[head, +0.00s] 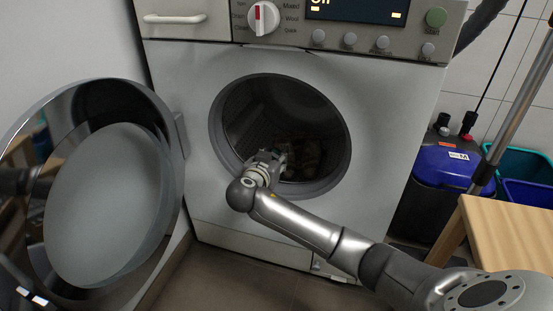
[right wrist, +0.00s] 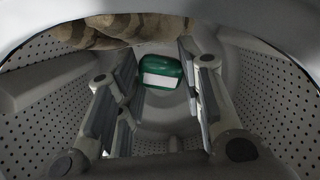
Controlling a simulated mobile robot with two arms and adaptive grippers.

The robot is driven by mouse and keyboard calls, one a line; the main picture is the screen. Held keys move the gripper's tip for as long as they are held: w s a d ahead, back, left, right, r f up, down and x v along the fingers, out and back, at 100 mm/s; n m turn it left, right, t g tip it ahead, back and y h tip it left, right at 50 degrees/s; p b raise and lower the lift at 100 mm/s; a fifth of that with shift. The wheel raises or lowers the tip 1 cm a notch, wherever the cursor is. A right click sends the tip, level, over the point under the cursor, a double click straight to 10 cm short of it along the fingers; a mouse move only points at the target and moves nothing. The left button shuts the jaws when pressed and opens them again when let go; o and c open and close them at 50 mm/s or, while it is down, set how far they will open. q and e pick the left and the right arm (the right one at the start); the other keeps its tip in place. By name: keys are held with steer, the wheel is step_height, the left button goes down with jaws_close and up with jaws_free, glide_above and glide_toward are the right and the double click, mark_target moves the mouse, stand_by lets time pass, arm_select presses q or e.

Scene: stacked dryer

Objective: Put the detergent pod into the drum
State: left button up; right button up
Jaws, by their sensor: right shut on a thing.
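The washer's drum (head: 245,115) is open at the front, and its perforated wall (right wrist: 275,95) fills the right wrist view. My right gripper (head: 278,158) reaches through the round opening into the drum. In the right wrist view its two fingers (right wrist: 158,75) are shut on a green detergent pod with a white patch (right wrist: 163,72), held between the fingertips inside the drum. The pod is too small to make out clearly in the head view. My left gripper is not in view.
The round door (head: 105,205) stands wide open on the left. Brownish cloth (right wrist: 135,28) lies in the drum, at the top of the wrist view. A wooden stool (head: 505,230) and a blue-lidded bin (head: 445,165) are at the right.

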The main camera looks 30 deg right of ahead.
steer(key=o, duration=0.9)
steer(key=shift+a, duration=0.1)
steer(key=v, duration=1.2)
